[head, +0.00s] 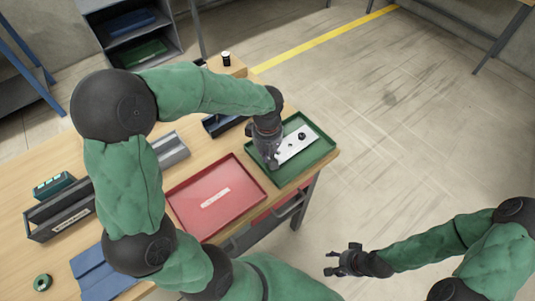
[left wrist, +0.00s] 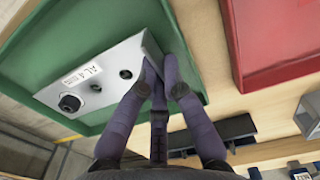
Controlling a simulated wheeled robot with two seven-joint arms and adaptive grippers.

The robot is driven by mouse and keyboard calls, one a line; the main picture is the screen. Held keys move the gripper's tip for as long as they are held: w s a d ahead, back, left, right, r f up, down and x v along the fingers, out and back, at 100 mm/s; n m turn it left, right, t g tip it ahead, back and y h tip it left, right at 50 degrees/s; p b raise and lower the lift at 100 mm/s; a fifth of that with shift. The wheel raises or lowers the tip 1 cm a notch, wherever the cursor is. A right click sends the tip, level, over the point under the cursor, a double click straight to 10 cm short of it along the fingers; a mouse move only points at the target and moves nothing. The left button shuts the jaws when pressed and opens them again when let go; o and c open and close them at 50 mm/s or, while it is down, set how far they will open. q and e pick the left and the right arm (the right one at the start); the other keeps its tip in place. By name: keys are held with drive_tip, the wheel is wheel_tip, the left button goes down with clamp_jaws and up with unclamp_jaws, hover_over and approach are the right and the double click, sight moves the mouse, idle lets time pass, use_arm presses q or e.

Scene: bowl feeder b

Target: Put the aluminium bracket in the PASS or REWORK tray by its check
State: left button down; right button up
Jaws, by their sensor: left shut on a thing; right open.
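The aluminium bracket (head: 297,145) is a pale plate with dark round parts on it, inside the green tray (head: 318,159) at the table's right end. It also shows in the left wrist view (left wrist: 112,70), with a small printed label and an upright flange. My left gripper (head: 272,163) is shut on the bracket's flange edge; its fingers show in the left wrist view (left wrist: 160,75). I cannot tell whether the bracket rests fully on the tray floor. The red tray (head: 182,191) holds only a white label, too small to read. My right gripper (head: 334,262) is open and empty, off the table.
A grey bin (head: 45,220), a green-and-black box (head: 53,186), a green tape roll (head: 42,282) and a blue folded item (head: 95,276) are at the left. A grey holder (head: 170,150) sits behind the red tray.

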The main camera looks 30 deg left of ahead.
use_arm(q)
drive_tip(key=shift+f+b, duration=0.3)
drive_tip(key=shift+f, duration=0.15)
drive_tip(key=c, duration=1.7)
unclamp_jaws()
drive_tip(key=shift+r+p, duration=0.55)
drive_tip(key=shift+r, duration=0.05)
wheel_tip(320, 180, up, 12)
drive_tip(key=p, duration=0.3)
drive_tip(key=shift+p, duration=0.4)
